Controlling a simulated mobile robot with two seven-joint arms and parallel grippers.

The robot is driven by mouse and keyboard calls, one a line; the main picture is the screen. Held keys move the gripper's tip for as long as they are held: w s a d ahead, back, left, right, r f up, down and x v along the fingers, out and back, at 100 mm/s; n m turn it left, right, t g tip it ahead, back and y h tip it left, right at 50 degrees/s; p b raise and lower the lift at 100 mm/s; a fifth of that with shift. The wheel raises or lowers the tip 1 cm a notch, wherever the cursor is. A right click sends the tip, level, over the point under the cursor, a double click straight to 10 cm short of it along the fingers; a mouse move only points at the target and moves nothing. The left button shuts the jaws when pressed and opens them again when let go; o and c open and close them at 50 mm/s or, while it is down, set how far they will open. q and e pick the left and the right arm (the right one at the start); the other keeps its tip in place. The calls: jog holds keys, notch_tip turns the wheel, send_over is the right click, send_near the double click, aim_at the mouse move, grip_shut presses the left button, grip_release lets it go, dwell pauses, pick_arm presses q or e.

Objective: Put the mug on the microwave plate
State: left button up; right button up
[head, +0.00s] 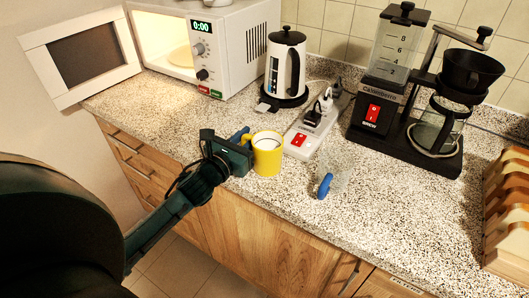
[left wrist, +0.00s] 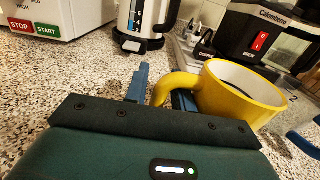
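The yellow mug (head: 267,158) stands upright on the counter near its front edge, with its handle toward the left. A pale content or inside shows at its top. The mug also shows at right in the left wrist view (left wrist: 240,97). My left gripper (head: 243,140) is at the handle side of the mug. Its blue fingers (left wrist: 160,92) are apart, one left of the handle and one inside the handle loop; a small gap shows at the left finger. The microwave plate (head: 181,57) lies inside the lit, open microwave (head: 235,50). My right gripper is not in view.
The microwave door (head: 88,55) is swung open to the left. A white kettle (head: 285,68), a power strip (head: 312,130), a coffee maker (head: 405,125) and a blue-handled item (head: 325,186) stand or lie around the mug. Counter before the microwave is clear.

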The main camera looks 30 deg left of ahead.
pick_arm(q)
jog(key=shift+c, duration=0.4)
grip_shut()
jog(key=shift+r, duration=0.2)
